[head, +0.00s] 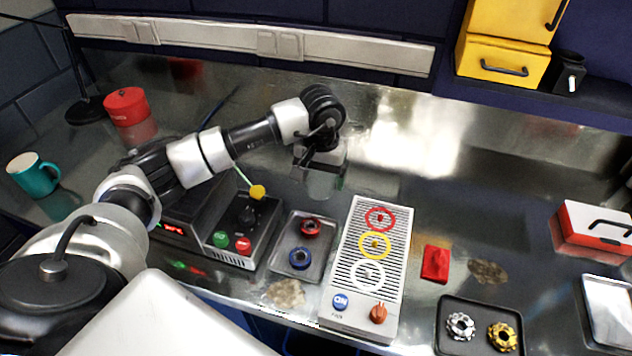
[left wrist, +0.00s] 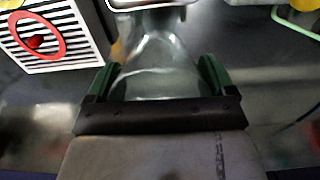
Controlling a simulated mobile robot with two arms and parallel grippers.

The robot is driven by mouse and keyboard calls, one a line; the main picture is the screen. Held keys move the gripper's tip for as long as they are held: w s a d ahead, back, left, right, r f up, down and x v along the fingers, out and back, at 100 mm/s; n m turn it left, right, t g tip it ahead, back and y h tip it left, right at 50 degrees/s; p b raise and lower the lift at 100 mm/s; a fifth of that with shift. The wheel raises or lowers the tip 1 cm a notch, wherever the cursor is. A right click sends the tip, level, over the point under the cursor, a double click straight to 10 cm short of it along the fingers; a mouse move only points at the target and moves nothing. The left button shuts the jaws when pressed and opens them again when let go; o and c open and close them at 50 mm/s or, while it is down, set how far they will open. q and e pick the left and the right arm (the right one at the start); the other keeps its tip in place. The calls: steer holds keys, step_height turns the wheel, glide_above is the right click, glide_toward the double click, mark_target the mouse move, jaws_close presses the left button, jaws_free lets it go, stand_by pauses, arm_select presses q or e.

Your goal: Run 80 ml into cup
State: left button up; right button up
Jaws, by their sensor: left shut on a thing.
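My left gripper (head: 321,164) is above the bench behind the striped panel, pointing down. It is shut on a clear glass-like cup (head: 322,183). In the left wrist view the cup (left wrist: 155,70) sits between the green fingertips (left wrist: 157,78); I cannot tell its contents. A dark control box (head: 238,232) stands left of centre, with a green button (head: 220,240), a red button (head: 243,243) and a yellow-knobbed lever (head: 257,191). A red-lit display (head: 172,230) is at its left; its digits are unreadable. My right gripper is not in view.
A striped panel (head: 350,238) with coloured rings and knobs stands right of a small tray (head: 283,262) holding red and blue rings. A teal mug (head: 34,176) and red tin (head: 127,106) are at left. The back right bench is clear.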

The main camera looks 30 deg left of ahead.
mark_target(316, 188)
arm_select(q)
steer(key=shift+w+a+f, duration=0.1)
steer(key=shift+a+f, duration=0.3)
steer(key=shift+a, duration=0.1)
step_height(316, 188, down, 3)
steer(key=shift+f+p, duration=0.15)
steer(key=shift+p, duration=0.7)
steer(key=shift+f, duration=0.3)
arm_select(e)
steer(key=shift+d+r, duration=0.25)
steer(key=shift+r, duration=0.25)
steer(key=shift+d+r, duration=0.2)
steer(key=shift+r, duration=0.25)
arm_select(q)
steer(key=shift+f, duration=0.2)
steer(key=o, duration=0.7)
steer(key=shift+o, duration=0.2)
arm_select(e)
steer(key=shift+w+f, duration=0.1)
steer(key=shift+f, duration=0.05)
arm_select(q)
steer(key=shift+r, duration=0.2)
